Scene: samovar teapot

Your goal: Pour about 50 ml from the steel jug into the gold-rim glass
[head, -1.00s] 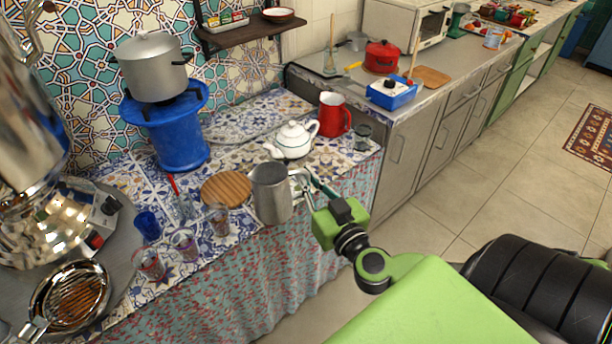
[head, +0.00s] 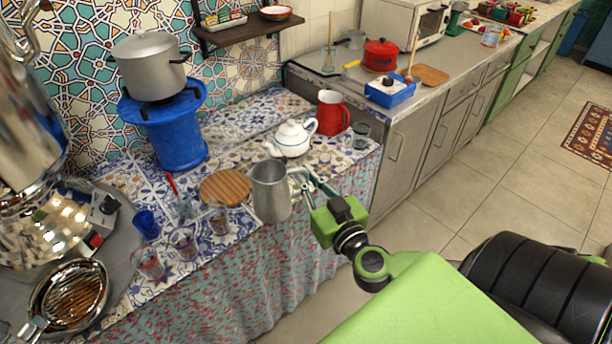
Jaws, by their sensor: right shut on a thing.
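The steel jug (head: 270,194) is a grey metal pitcher near the front edge of the tiled counter, close to upright. My right gripper (head: 301,184) is at the jug's right side, shut on its handle; the fingertips are partly hidden. I cannot tell whether the jug's base touches the counter. Several small glasses stand left of the jug, among them a glass nearest it (head: 219,220), a patterned glass (head: 183,244) and another patterned glass (head: 149,264). Their rims are too small to tell which is the gold-rim one. My left gripper is not in view.
A round wooden board (head: 226,187) lies behind the jug's left. A white teapot (head: 291,139), a red mug (head: 332,113) and a dark glass (head: 361,135) stand behind it. A samovar (head: 40,215), a strainer (head: 74,298) and a blue cup (head: 146,224) are at the left.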

